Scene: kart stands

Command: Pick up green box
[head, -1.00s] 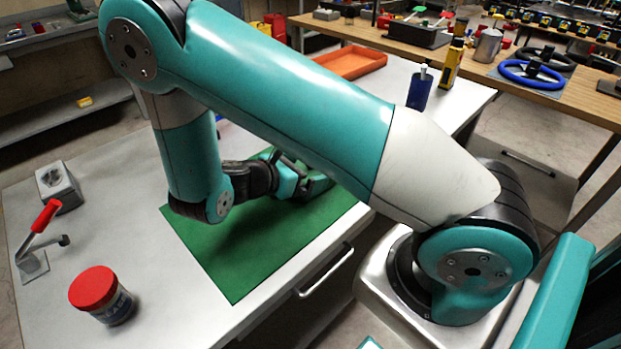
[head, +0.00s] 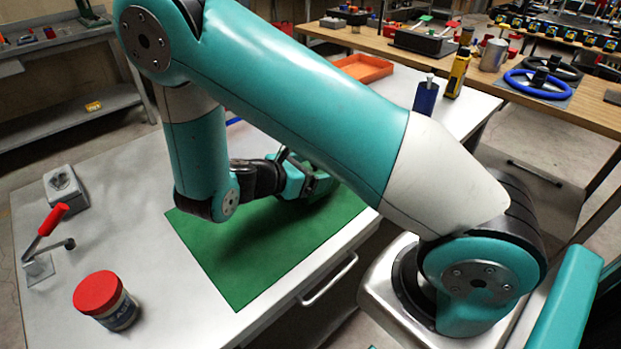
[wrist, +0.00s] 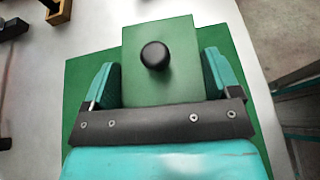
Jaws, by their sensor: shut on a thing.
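The green box (wrist: 160,85) shows in the wrist view as a flat green face with a round black knob (wrist: 154,55) on it. The two teal fingers of my gripper (wrist: 160,82) stand on either side of the box, shut on it. The box is over the green mat (wrist: 78,85), and I cannot tell how high above it. In the head view my gripper (head: 318,184) is at the right part of the green mat (head: 240,260), and the box is mostly hidden by my gripper and arm.
A red-lidded jar (head: 105,300), a red-handled clamp (head: 42,240) and a grey block (head: 65,190) stand on the left of the table. The front of the mat is clear.

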